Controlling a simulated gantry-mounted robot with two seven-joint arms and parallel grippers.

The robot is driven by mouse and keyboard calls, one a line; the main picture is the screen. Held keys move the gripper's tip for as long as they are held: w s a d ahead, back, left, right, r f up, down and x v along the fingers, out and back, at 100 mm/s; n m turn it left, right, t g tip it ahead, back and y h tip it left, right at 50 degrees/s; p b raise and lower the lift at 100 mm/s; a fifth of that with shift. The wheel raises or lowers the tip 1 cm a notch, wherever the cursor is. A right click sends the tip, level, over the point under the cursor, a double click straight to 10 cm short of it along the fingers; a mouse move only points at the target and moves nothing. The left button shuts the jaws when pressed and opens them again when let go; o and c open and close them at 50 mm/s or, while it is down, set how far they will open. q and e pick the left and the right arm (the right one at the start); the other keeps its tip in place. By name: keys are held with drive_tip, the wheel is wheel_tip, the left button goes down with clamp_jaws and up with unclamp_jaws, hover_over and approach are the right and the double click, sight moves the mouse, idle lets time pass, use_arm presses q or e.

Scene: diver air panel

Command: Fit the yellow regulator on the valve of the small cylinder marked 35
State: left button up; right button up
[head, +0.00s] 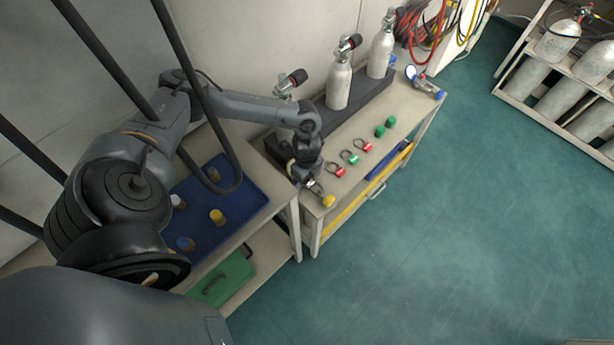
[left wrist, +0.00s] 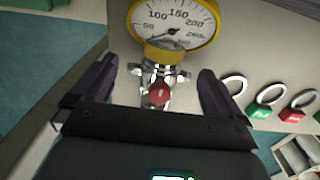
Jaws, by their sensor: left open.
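The yellow regulator (head: 328,201) lies on the bench near its front edge. In the left wrist view its yellow-rimmed gauge (left wrist: 176,22) faces up, with a silver body and a red knob (left wrist: 159,93) nearer me. My left gripper (head: 315,187) is over the regulator. Its fingers are open on either side of the silver body in the wrist view (left wrist: 157,85), with visible gaps. Small white cylinders (head: 339,87) and (head: 381,56) stand upright in a dark rack; another valve (head: 291,82) shows behind my left arm. No 35 marking is readable. My right gripper is not in view.
Red and green padlock-like tags (head: 349,158) lie along the bench, right of the regulator. A blue-and-silver fitting (head: 424,84) lies at the far end. A blue tray (head: 245,205) with several small pieces sits to the left. Open floor (head: 450,200) lies in front.

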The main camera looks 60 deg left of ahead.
use_arm(q)
wheel_tip(320, 180, up, 10)
drive_tip(key=p, duration=0.3)
drive_tip(key=shift+r, duration=0.25)
drive_tip(key=shift+w+r, duration=0.1)
drive_tip(key=shift+r, duration=0.1)
